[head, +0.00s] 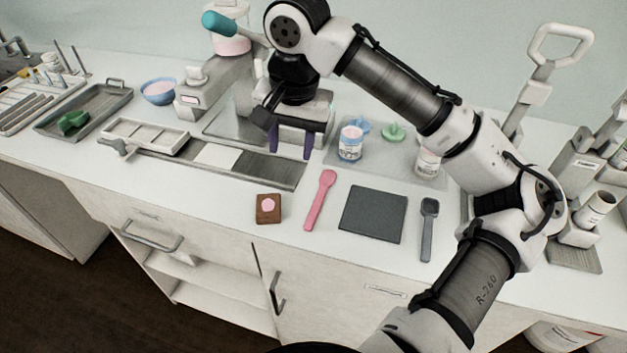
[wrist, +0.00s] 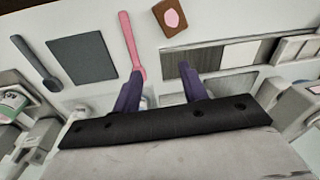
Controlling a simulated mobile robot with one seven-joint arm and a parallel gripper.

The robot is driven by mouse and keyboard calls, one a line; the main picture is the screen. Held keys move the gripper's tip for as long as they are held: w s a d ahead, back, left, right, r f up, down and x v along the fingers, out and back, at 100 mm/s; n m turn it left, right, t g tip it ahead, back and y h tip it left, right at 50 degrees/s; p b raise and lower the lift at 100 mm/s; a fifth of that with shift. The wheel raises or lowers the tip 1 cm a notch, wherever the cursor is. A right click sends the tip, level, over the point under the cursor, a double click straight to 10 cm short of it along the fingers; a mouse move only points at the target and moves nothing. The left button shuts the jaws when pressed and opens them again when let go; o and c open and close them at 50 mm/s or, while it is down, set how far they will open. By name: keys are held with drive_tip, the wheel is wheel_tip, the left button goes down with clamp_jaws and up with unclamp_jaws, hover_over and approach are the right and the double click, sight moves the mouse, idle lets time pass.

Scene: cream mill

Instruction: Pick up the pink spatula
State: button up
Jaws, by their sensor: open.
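The pink spatula (head: 319,203) lies flat on the white counter, between a brown block with a pink top and a dark grey mat. It also shows in the wrist view (wrist: 128,42), where its lower end is partly hidden near my left-hand finger. My gripper (head: 290,152) has purple fingers, set apart with nothing between them. It hangs above the counter, behind and left of the spatula in the head view. In the wrist view the fingertips (wrist: 160,72) point toward the spatula and the metal strip beside it.
The brown block (head: 268,209) lies left of the spatula; the dark mat (head: 373,214) and a grey spatula (head: 428,228) lie right. A jar (head: 350,144) stands on a tray behind. A long metal tray (head: 272,170) lies under my gripper. The counter's front strip is clear.

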drive_tip(key=d+m+g+h, duration=0.1)
drive_tip(key=d, duration=0.3)
hover_over(316, 204)
wheel_tip(316, 204, down, 7)
drive_tip(key=shift+w+a+f+p, duration=0.1)
drive_tip(key=shift+a+p, duration=0.05)
drive_tip(key=shift+p, duration=0.3)
drive_tip(key=shift+d+f+p, duration=0.2)
drive_tip(key=shift+f+p, duration=0.55)
drive_tip(key=shift+f, duration=2.45)
clamp_jaws()
